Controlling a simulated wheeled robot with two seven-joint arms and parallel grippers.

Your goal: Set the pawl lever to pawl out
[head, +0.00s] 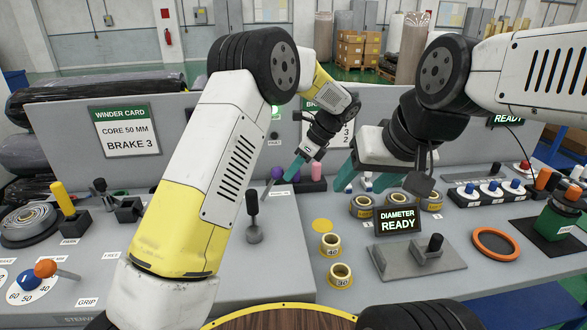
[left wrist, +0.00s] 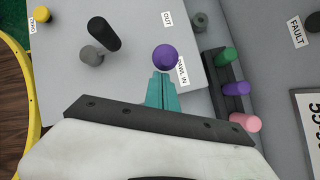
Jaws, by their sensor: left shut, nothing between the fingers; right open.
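The pawl lever has a round purple knob (head: 277,173) on a thin stalk that leans to the right in the head view. In the left wrist view the purple knob (left wrist: 165,57) lies between the OUT label (left wrist: 167,19) and the PAWL IN label (left wrist: 182,71), nearer PAWL IN. My left gripper (head: 292,168) is shut and empty, its teal fingertips (left wrist: 162,80) right at the knob. Whether they touch it I cannot tell. My right gripper (head: 358,178) is open and empty, further right above the panel.
A black-handled lever (head: 252,202) stands left of the pawl lever. Purple and pink cylinders (head: 316,171) stand in a rack close behind it; a green cylinder (left wrist: 226,55) shows in the left wrist view. Yellow rings (head: 330,245) and a DIAMETER READY display (head: 397,221) are to the right.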

